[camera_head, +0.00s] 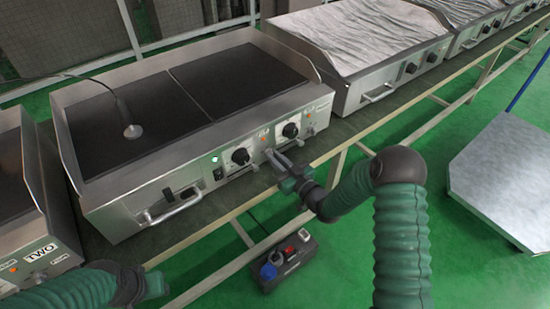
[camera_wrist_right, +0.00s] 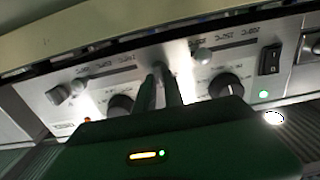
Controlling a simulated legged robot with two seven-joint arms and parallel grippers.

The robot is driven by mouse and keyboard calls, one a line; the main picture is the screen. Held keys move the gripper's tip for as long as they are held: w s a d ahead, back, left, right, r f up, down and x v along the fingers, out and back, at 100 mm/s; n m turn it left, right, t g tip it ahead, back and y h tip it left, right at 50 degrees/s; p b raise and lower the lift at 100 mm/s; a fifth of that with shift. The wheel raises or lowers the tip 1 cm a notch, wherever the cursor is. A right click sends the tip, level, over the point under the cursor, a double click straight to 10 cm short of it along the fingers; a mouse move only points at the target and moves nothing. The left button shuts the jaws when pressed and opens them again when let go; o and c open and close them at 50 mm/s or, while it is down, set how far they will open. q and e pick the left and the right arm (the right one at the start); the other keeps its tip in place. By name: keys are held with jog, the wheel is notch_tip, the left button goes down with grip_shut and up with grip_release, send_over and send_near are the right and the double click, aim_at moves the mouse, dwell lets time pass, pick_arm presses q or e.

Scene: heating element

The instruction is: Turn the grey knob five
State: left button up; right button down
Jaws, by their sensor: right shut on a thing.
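The griddle unit's front panel (camera_head: 218,163) carries two black knobs on white dials, a left one (camera_head: 240,156) and a right one (camera_head: 290,130). My right gripper (camera_head: 271,153) reaches the panel between them. In the right wrist view, my right gripper's fingers (camera_wrist_right: 160,92) are close together at a small grey knob (camera_wrist_right: 159,68), mostly hidden by the fingertips. Other small grey knobs show to the left (camera_wrist_right: 58,95) and right (camera_wrist_right: 203,57). No number is readable on them.
A black switch (camera_wrist_right: 270,59) and a green light (camera_wrist_right: 263,94) sit on the panel. A drawer handle (camera_head: 174,207) sticks out at the left. Another griddle (camera_head: 360,88) stands to the right. A socket box (camera_head: 288,262) lies on the green floor.

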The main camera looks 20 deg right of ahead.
jog(key=shift+w+d+r, duration=0.1)
jog(key=shift+d+r, duration=0.05)
jog(key=shift+r, duration=0.1)
jog(key=shift+m, duration=0.4)
jog(key=shift+r+m+p, duration=0.1)
jog(key=shift+m+p, duration=0.4)
jog(key=m, duration=0.1)
jog(key=m+p, duration=0.1)
jog(key=m, duration=0.1)
jog(key=shift+w+d, duration=0.15)
jog(key=shift+d, duration=0.05)
jog(key=m+p, duration=0.1)
jog(key=m, duration=0.3)
jog(key=shift+d, duration=0.15)
jog(key=shift+w+d+f+m+p, duration=0.15)
jog(key=shift+m+p, duration=0.15)
jog(key=shift+m, duration=0.45)
jog(key=shift+s+f+m+p, duration=0.1)
jog(key=shift+m+p, duration=0.2)
jog(key=shift+m, duration=0.45)
